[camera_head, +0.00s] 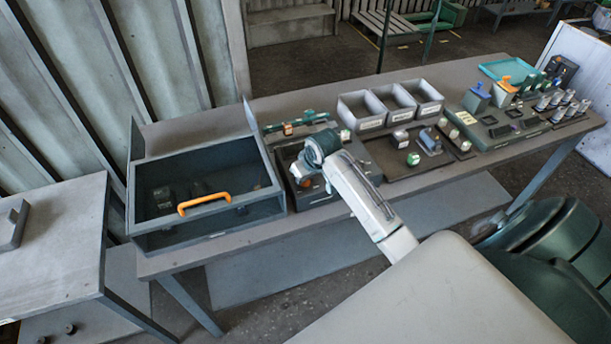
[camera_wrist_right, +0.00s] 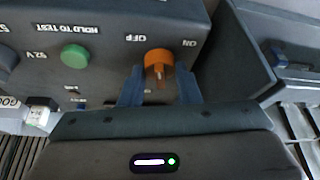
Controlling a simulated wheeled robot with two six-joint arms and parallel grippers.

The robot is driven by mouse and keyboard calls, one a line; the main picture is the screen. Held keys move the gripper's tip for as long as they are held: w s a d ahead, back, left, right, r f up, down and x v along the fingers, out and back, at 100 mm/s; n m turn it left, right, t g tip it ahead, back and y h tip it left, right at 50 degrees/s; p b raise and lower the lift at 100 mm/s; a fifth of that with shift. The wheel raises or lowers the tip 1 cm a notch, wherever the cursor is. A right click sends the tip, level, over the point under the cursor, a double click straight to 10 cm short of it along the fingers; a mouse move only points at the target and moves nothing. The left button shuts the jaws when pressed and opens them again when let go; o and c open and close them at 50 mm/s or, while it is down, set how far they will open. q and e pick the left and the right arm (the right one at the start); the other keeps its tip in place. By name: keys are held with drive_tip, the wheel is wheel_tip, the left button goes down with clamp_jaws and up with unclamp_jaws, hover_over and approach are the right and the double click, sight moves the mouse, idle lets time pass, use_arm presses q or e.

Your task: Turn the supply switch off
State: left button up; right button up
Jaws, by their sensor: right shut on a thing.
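The supply switch is an orange knob (camera_wrist_right: 159,62) on a dark control box (camera_wrist_right: 105,60), with OFF and ON lettering beside it. I cannot tell for sure which label its pointer faces. My right gripper (camera_wrist_right: 160,86) has its two blue fingers on either side of the knob and is shut on it. In the head view my right arm reaches to the dark box (camera_head: 319,196) on the bench; the wrist hides much of the box and the fingers. My left gripper is not in view.
A green button (camera_wrist_right: 75,56) marked HOLD TO TEST sits left of the knob. A dark open bin (camera_head: 150,240) with an orange handle (camera_head: 207,203) stands left of the box. Pale trays (camera_head: 361,124) and small parts fill the bench's right side.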

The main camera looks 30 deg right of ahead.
drive_tip(key=n+y, duration=0.1)
drive_tip(key=n, duration=0.2)
drive_tip(key=n+y, duration=0.1)
drive_tip(key=n, duration=0.2)
drive_tip(key=shift+d+g, duration=0.15)
drive_tip(key=shift+g, duration=0.25)
drive_tip(key=shift+n, duration=0.3)
drive_tip(key=o, duration=1)
drive_tip(key=shift+c, duration=0.2)
drive_tip(key=shift+r, duration=0.1)
drive_tip(key=shift+d+r+b, duration=0.15)
drive_tip(key=shift+r+b, duration=0.15)
drive_tip(key=shift+r, duration=0.05)
drive_tip(key=b+v, duration=0.3)
drive_tip(key=v, duration=0.7)
